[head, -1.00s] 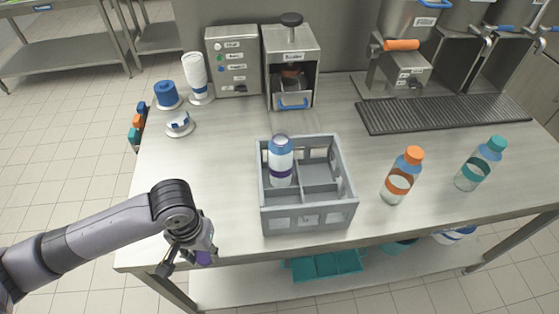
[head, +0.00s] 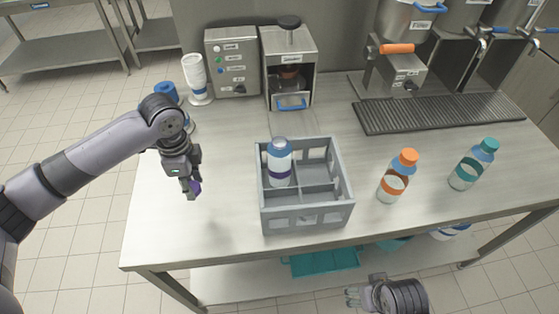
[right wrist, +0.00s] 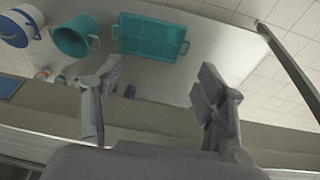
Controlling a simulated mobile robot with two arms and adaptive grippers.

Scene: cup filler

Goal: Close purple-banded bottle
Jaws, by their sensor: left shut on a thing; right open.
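My left gripper (head: 191,184) is shut on a small purple cap (head: 194,189), held above the table to the left of the crate. The cap is partly hidden by the fingers. My right gripper (head: 353,298) is low in front of the table's edge, apart from the crate. The right wrist view shows its two fingers (right wrist: 160,88) spread and empty.
An orange-capped bottle (head: 397,178) and a teal-capped bottle (head: 473,165) stand right of the crate. A button box (head: 232,62) and a capping machine (head: 289,66) stand behind it. The crate's other compartments look empty.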

